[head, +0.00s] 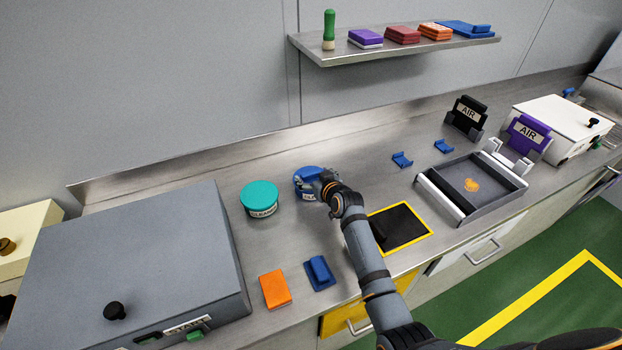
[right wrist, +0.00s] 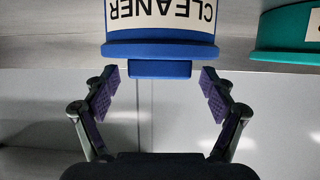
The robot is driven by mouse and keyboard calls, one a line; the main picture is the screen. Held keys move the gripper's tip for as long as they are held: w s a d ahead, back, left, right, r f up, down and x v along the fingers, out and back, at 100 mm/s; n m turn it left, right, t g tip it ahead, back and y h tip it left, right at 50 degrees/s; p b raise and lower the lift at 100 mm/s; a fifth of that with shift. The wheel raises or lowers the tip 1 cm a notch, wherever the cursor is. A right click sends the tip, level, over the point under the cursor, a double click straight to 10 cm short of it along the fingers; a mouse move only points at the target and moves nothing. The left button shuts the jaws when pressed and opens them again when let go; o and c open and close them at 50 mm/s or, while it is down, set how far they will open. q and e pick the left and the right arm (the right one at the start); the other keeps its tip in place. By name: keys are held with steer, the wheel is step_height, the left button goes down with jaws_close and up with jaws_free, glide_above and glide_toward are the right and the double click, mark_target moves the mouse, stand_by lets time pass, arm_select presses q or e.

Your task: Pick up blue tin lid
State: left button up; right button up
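The blue tin lid (head: 306,174) sits on a tin labelled CLEANER, on the steel counter beside a teal-lidded tin (head: 260,196). In the right wrist view the tin appears upside down, and the lid (right wrist: 160,50) has a blue block-shaped knob (right wrist: 160,69). My right gripper (head: 326,181) is at the blue tin and hides part of it. In the right wrist view the gripper (right wrist: 160,78) is open. Its purple-padded fingers stand on either side of the knob, with gaps on both sides. My left gripper is not in view.
A large grey box (head: 140,260) fills the left of the counter. An orange block (head: 275,289) and a blue block (head: 319,272) lie in front. A yellow-edged black panel (head: 405,225) and a grey tray (head: 470,187) are to the right. A shelf (head: 400,48) hangs above.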

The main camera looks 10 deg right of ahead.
steer(key=c, duration=0.9)
steer(key=shift+r, duration=0.3)
steer(key=r, duration=0.3)
steer(key=shift+d+b, duration=0.2)
steer(key=shift+b, duration=0.2)
steer(key=shift+s+d+r+b, duration=0.3)
steer(key=shift+s+d+r, duration=1.15)
steer(key=shift+d, duration=0.45)
steer(key=shift+s+d+r+b, duration=0.25)
steer(key=shift+s+d+r, duration=0.85)
steer(key=shift+d+r, duration=0.7)
steer(key=shift+s+d+r+b, duration=0.3)
steer(key=shift+s+d+r, duration=1.1)
steer(key=shift+d, duration=0.55)
steer(key=shift+w, duration=0.1)
